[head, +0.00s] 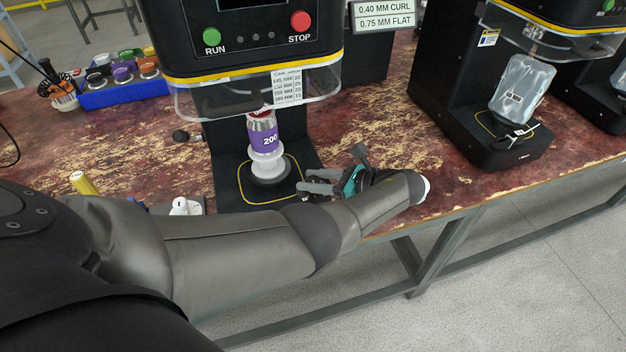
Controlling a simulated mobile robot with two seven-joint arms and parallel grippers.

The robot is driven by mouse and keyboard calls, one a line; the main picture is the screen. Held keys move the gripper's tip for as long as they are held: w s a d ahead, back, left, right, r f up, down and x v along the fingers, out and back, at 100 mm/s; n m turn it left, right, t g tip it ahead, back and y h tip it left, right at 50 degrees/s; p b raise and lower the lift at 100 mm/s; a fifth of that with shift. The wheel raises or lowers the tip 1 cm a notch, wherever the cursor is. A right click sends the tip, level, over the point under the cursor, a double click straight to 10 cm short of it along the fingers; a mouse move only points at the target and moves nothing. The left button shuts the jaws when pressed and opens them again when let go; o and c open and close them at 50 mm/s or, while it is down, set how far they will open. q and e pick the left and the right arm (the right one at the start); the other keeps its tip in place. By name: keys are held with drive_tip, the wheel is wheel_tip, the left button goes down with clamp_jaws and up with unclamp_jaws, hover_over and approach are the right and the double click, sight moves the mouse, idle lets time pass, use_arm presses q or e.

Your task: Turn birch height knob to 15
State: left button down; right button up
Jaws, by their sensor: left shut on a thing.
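The seamer in front of me has green RUN and red STOP buttons, a clear guard, and a black base (228,190) with a yellow outline. A can with a purple band marked 200 (264,140) stands upright on its round lifter (268,172). My left gripper (303,182) is low at the right side of that base, its two grey fingers pointing left. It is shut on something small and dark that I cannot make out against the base. No height knob or scale reading is clearly visible there. My right gripper is not in view.
A can chart (287,87) hangs behind the guard. A black ball-ended handle (181,136) sticks out left. A second seamer (450,90) holds a clear pouch to the right. A blue tray (125,92) of colored items stands back left. The worn red bench's front edge is near my gripper.

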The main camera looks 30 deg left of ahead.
use_arm(q)
drive_tip(key=shift+c, duration=2.4)
unclamp_jaws()
drive_tip(key=b+v, duration=0.2)
drive_tip(key=v, duration=1.3)
drive_tip(key=shift+b, duration=0.35)
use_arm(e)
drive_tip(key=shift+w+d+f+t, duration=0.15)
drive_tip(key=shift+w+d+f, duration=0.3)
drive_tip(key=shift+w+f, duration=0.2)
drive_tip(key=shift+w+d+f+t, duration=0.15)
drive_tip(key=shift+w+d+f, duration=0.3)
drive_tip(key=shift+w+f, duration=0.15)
use_arm(q)
drive_tip(key=shift+r, duration=0.1)
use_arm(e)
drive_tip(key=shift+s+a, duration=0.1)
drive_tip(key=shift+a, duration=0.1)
